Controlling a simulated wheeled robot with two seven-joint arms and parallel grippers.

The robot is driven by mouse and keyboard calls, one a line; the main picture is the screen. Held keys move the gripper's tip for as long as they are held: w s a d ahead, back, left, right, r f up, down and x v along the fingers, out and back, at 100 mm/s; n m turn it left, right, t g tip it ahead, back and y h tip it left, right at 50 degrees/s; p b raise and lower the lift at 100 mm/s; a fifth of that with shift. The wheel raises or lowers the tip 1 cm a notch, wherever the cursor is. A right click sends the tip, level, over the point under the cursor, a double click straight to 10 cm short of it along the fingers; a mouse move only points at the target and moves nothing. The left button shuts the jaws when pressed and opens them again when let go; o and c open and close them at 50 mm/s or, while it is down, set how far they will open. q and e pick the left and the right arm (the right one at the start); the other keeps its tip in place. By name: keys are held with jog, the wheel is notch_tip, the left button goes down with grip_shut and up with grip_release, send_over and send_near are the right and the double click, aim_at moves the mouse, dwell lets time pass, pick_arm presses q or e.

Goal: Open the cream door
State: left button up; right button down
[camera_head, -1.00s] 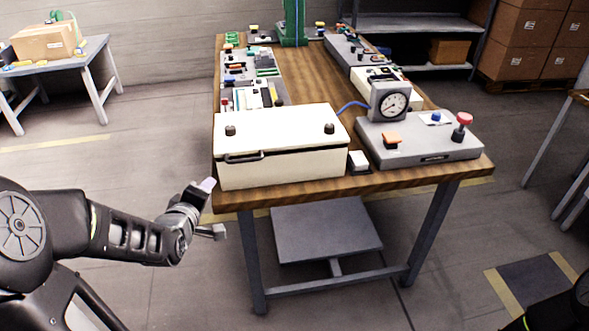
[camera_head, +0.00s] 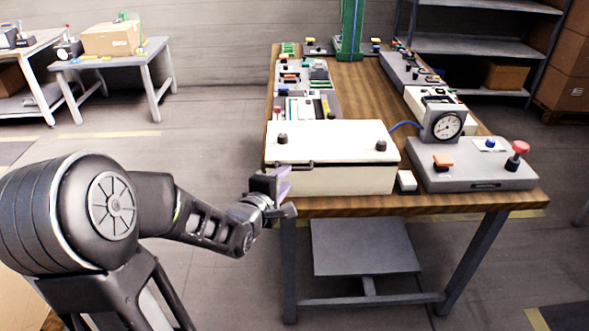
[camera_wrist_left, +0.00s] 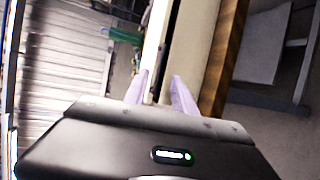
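The cream door (camera_head: 335,143) is the lid-like top of a cream box at the near left of the wooden bench. It lies flat and looks closed, with two dark knobs on it. A dark bar handle (camera_head: 303,165) runs along its near left edge. My left gripper (camera_head: 283,184) is at the front left of the box, right by the handle. In the left wrist view its two pale purple fingers (camera_wrist_left: 158,90) are apart, with the dark handle (camera_wrist_left: 159,58) seen between or just beyond their tips. I cannot tell whether they touch it. My right gripper is out of view.
A grey panel (camera_head: 470,175) with a gauge (camera_head: 447,126), a red knob and an orange switch stands to the right. A small white-topped block (camera_head: 407,181) sits beside the box. Several modules line the bench behind. Floor in front is free.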

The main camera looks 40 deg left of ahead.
aim_at(294, 170)
pick_arm(q)
jog(key=x, duration=0.7)
jog(key=shift+c, duration=0.2)
grip_shut()
jog(key=shift+f, duration=0.2)
dwell(1.0)
